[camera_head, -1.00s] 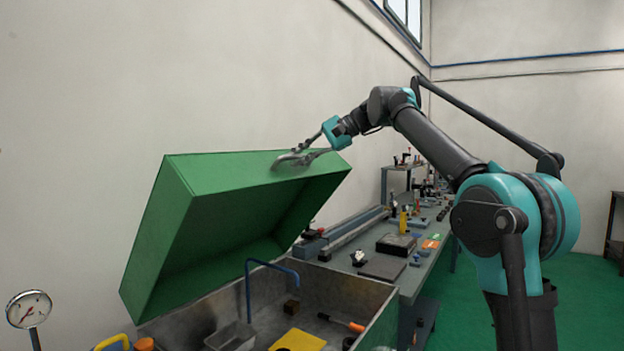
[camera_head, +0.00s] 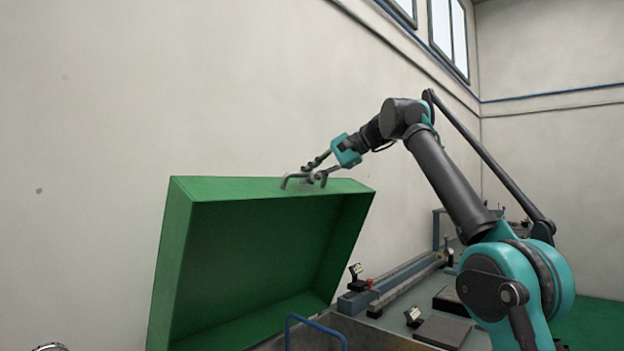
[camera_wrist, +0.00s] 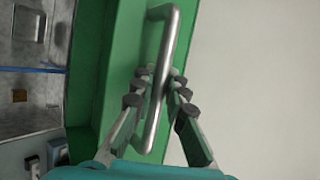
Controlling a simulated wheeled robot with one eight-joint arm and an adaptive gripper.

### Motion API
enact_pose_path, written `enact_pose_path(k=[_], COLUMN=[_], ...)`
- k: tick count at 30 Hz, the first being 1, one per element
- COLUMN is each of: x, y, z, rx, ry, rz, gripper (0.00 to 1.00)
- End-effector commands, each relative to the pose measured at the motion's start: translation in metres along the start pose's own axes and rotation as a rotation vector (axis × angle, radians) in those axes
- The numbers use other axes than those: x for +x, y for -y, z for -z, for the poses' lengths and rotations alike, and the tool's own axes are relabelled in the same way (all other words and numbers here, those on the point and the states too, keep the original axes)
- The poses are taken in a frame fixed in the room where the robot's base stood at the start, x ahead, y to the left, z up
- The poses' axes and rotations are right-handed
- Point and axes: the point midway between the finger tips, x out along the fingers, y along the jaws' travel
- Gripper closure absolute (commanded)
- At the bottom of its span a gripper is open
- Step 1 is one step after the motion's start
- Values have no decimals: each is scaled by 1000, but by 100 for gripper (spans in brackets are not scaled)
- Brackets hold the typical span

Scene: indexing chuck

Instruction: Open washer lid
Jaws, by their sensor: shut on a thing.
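The green washer lid (camera_head: 265,265) stands raised and steeply tilted over the washer basin, with its hollow inner side facing me. A metal bar handle (camera_head: 298,178) sits on its upper edge. My gripper (camera_head: 318,172) is at this handle. In the wrist view my gripper (camera_wrist: 160,82) has one finger on each side of the handle (camera_wrist: 158,112), shut on it around its middle. The green lid edge (camera_wrist: 118,70) lies behind the handle there. Most of the basin is below the head view; part of its inside (camera_wrist: 35,90) shows at the left of the wrist view.
A blue bent pipe (camera_head: 315,325) rises from the basin in front of the lid. A workbench with a long rail (camera_head: 405,283) and a dark plate (camera_head: 443,330) is at the right. The plain wall (camera_head: 120,100) is behind the lid.

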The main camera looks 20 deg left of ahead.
Motion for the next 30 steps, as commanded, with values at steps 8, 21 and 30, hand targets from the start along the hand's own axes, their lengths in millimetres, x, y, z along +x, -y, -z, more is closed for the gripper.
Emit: enact_pose_path(k=[8,21,30], x=[-1,0,-23], y=[1,0,0], z=[1,1,1], rx=[3,1,2], ry=[-4,-2,-3], rz=[4,1,2], gripper=[100,66,66])
